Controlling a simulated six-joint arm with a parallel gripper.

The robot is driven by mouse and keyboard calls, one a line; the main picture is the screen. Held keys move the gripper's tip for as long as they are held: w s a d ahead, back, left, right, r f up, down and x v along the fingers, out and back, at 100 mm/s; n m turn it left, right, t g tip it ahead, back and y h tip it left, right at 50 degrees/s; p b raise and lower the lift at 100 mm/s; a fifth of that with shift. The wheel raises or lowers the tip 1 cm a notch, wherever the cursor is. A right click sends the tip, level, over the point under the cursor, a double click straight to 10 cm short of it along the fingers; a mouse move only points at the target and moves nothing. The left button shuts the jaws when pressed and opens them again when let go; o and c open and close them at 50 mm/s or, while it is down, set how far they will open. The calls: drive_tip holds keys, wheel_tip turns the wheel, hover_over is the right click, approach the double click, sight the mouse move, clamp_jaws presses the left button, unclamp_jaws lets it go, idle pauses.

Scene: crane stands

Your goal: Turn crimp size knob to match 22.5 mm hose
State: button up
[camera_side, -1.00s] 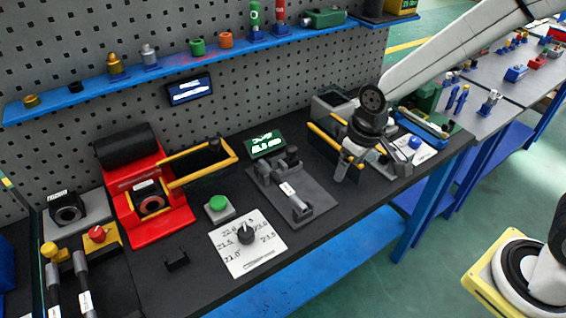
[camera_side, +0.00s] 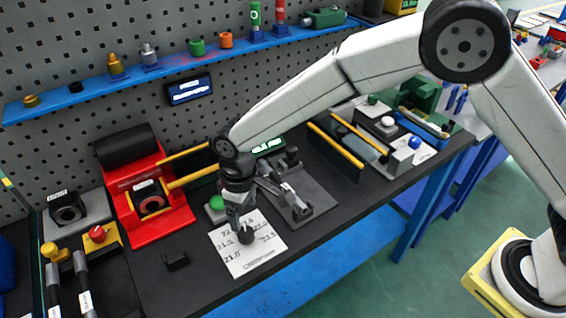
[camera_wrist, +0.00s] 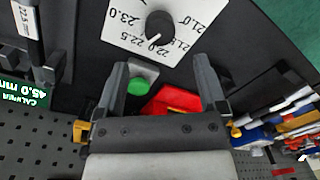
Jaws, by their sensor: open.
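The crimp size knob (camera_wrist: 160,25) is black and round, on a white dial plate (camera_wrist: 112,32) printed with sizes from 21.0 to 23.0. Its pale mark seems to lie near 22.0, though this is small. In the side view the knob (camera_side: 246,236) sits just below my gripper (camera_side: 238,214). In the wrist view my gripper (camera_wrist: 161,62) is open and empty, its fingers apart and the knob beyond their tips. A dark hose piece with a white 22.5 label (camera_wrist: 28,20) shows at the upper left; it lies on the grey fixture (camera_side: 318,207).
A green button (camera_side: 217,203) stands close behind the dial. The red crimping machine (camera_side: 160,222) is to the left, with yellow rails. A green caliper display (camera_wrist: 22,94) stands behind the fixture. A small black bracket (camera_side: 176,261) lies left of the dial.

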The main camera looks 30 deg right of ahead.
sight(246, 232)
drive_tip(key=shift+f, duration=0.1)
drive_tip(key=shift+s+f, duration=0.1)
drive_tip(key=shift+f, duration=3.7)
clamp_jaws()
drive_tip(key=shift+m, duration=0.5)
drive_tip(key=m, duration=0.3)
drive_tip(key=shift+m, duration=0.3)
drive_tip(key=shift+a+m, duration=0.1)
drive_tip(key=shift+m, duration=2)
